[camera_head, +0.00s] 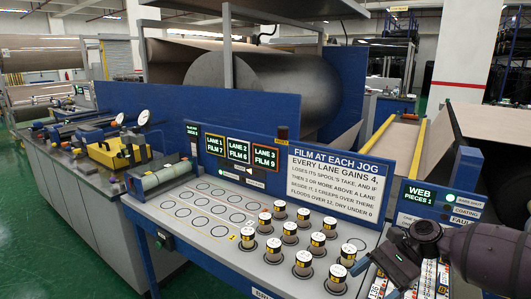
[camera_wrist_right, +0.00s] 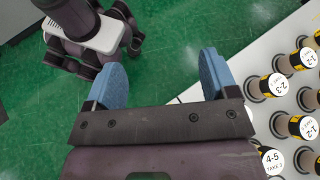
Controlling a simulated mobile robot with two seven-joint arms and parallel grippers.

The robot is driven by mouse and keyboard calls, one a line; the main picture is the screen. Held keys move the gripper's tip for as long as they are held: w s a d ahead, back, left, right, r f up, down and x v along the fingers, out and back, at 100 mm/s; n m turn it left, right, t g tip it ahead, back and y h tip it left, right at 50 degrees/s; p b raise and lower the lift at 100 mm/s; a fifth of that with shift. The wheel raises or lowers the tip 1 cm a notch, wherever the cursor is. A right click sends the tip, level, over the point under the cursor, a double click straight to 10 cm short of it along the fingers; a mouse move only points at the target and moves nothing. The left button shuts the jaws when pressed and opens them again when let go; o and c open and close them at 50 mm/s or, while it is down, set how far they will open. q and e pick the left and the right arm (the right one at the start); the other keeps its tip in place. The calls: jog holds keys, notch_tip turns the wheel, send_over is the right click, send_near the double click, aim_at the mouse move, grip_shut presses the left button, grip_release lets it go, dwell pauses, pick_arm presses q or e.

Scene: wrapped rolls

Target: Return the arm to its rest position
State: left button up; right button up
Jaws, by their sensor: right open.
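My right arm (camera_head: 490,255) comes in from the right edge of the head view, over the right end of the console. Its gripper (camera_head: 388,262) hangs at the right of the spools. In the right wrist view the two blue fingers of the right gripper (camera_wrist_right: 165,65) are wide apart, with only green floor between them. Several labelled spools (camera_head: 303,262) stand upright in rows on the white console top (camera_head: 190,213). Some spools (camera_wrist_right: 273,86) also show at the right of the wrist view, apart from the fingers. My left gripper is not in view.
Behind the spools stand a lane display (camera_head: 238,150) and a white sign (camera_head: 335,185). A web panel (camera_head: 437,203) is close to my right arm. Empty printed circles cover the console's left part. Green floor (camera_wrist_right: 180,25) is open beside the console.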

jog(key=s+a+f+n+t+h+b, duration=0.1)
jog(key=s+a+f+n+t+b, duration=0.2)
jog(key=f, duration=0.6)
jog(key=s+a+f+n+t+h+b, duration=0.1)
jog(key=s+a+f+n+t, duration=0.25)
jog(key=f, duration=0.65)
jog(key=s+a+f+n+t+h+b, duration=0.1)
jog(key=s+a+f+n+t+b, duration=0.2)
jog(key=f, duration=0.6)
pick_arm(q)
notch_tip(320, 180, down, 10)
jog(key=b, duration=0.2)
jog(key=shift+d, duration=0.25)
pick_arm(e)
jog(key=s+d+f+n+t+h, duration=0.1)
jog(key=s+d+f+t+h, duration=0.1)
jog(key=s+d+h, duration=0.2)
jog(key=s+d+f+n+t+h, duration=0.2)
jog(key=s+d+f+t+h, duration=0.1)
jog(key=s+d, duration=0.4)
jog(key=d+h, duration=0.1)
jog(key=d, duration=0.2)
jog(key=shift+s+d+t+h, duration=0.15)
jog(key=shift+t+h, duration=0.2)
jog(key=shift+h, duration=0.05)
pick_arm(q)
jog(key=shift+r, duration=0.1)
